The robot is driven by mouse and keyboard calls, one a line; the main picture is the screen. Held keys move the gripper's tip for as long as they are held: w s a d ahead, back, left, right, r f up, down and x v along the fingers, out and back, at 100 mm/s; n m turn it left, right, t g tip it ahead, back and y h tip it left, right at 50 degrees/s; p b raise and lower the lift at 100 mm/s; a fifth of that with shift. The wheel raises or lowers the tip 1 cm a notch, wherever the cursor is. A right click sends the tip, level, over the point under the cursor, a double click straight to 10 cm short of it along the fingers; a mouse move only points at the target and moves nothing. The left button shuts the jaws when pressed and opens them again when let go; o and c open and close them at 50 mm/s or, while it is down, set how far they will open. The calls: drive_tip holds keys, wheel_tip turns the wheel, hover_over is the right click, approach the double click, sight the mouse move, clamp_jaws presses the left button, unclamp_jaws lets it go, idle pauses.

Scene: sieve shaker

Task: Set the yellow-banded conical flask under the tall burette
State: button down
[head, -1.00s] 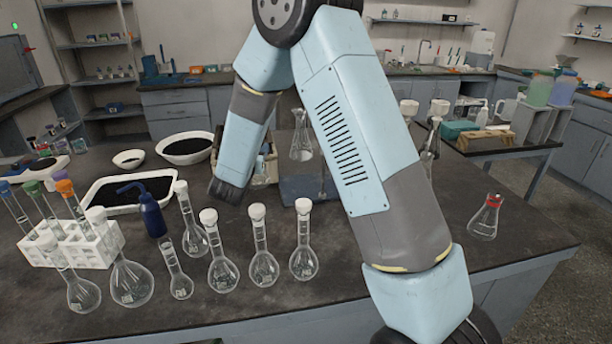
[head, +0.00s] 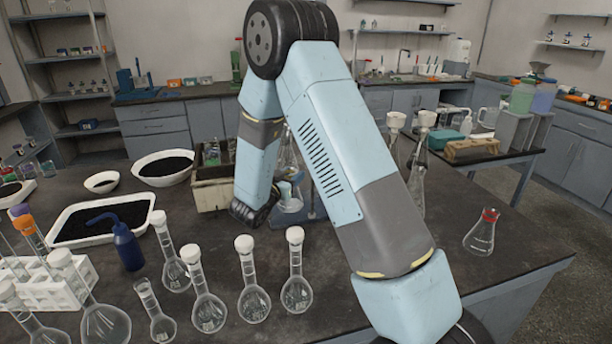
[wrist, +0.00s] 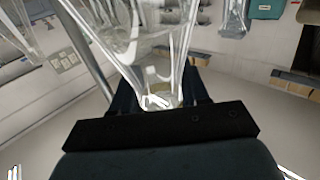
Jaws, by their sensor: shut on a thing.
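In the wrist view, my gripper (wrist: 160,92) has its dark fingers shut on the clear glass conical flask (wrist: 150,45). A faint yellowish patch shows on the glass between the fingers. In the head view, my wrist reaches down behind my forearm near a stand with a blue-grey base (head: 312,215). Clear glass shows there beside my wrist, partly hidden by my arm; I cannot tell the held flask from other glassware. A metal rod (wrist: 88,50) stands left of the flask in the wrist view. I cannot make out the tall burette clearly.
A red-banded conical flask (head: 482,233) stands at the right. Several stoppered volumetric flasks (head: 252,300) line the front left, near a blue wash bottle (head: 127,245) and a white tray (head: 62,215). The bench's right part is mostly clear.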

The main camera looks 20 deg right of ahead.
drive_tip(key=w+d+f, duration=0.3)
drive_tip(key=w+d, duration=0.3)
drive_tip(key=d, duration=0.1)
drive_tip(key=shift+w+f, duration=0.25)
drive_tip(key=shift+w, duration=0.15)
drive_tip(key=c, duration=0.6)
unclamp_jaws()
drive_tip(key=shift+o, duration=0.2)
